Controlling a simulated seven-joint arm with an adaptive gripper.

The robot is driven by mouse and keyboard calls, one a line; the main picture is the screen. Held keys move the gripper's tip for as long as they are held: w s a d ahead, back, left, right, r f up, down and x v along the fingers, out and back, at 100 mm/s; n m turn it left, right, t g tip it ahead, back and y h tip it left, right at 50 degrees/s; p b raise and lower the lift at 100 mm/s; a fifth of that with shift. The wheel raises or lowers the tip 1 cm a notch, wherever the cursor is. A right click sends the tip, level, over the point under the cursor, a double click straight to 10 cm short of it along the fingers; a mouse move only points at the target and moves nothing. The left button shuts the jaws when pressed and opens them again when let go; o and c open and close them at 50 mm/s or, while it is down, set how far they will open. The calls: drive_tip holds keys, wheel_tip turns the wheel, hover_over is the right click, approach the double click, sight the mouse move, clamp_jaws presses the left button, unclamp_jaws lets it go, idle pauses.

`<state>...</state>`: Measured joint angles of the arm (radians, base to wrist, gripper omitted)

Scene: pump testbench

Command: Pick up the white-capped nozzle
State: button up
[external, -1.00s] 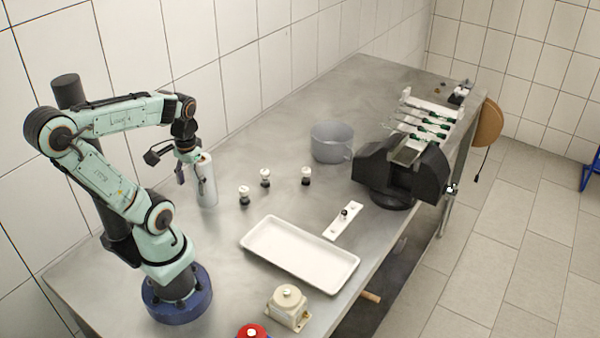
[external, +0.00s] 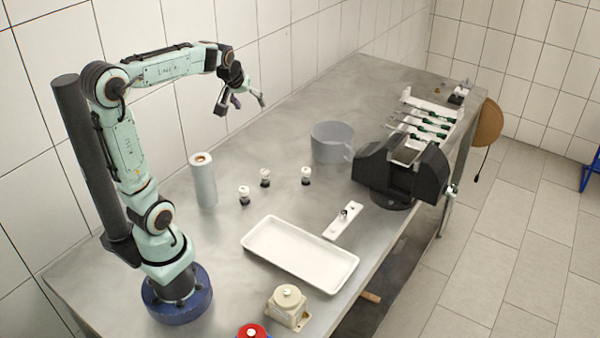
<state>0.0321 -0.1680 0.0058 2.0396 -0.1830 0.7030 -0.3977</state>
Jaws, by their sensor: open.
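Three small nozzles with white caps and dark lower parts stand upright on the metal table. One is at the front left (external: 244,196), one behind it (external: 265,178), and one to the right (external: 306,176). I cannot tell which of them the task means. My gripper (external: 243,106) is open and empty, with its fingers spread. It is in the air, well above the table, and appears above and left of the nozzles in the picture. It touches none of them.
A grey-white cylinder (external: 203,182) stands left of the nozzles. A grey pot (external: 327,143) is behind them, and a white tray (external: 298,268) lies in front. A white plate with a small knob (external: 343,221) and a black vise-like machine (external: 400,174) are to the right.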

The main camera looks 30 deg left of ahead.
drive_tip(key=w+f, duration=0.3)
drive_tip(key=w, duration=0.8)
drive_tip(key=g, duration=0.1)
hover_over(306, 170)
drive_tip(key=shift+y, duration=0.3)
drive_tip(key=f, duration=1.8)
drive_tip(key=shift+w+a, duration=0.25)
drive_tip(key=shift+w, duration=0.15)
drive_tip(key=shift+g, duration=0.8)
drive_tip(key=f, duration=0.2)
drive_tip(key=s+f, duration=0.1)
drive_tip(key=f, duration=0.4)
drive_tip(key=shift+s+d, duration=0.4)
drive_tip(key=x, duration=0.5)
drive_tip(key=shift+r, duration=0.1)
drive_tip(key=shift+w+f, duration=0.3)
drive_tip(key=shift+f, duration=0.2)
clamp_jaws()
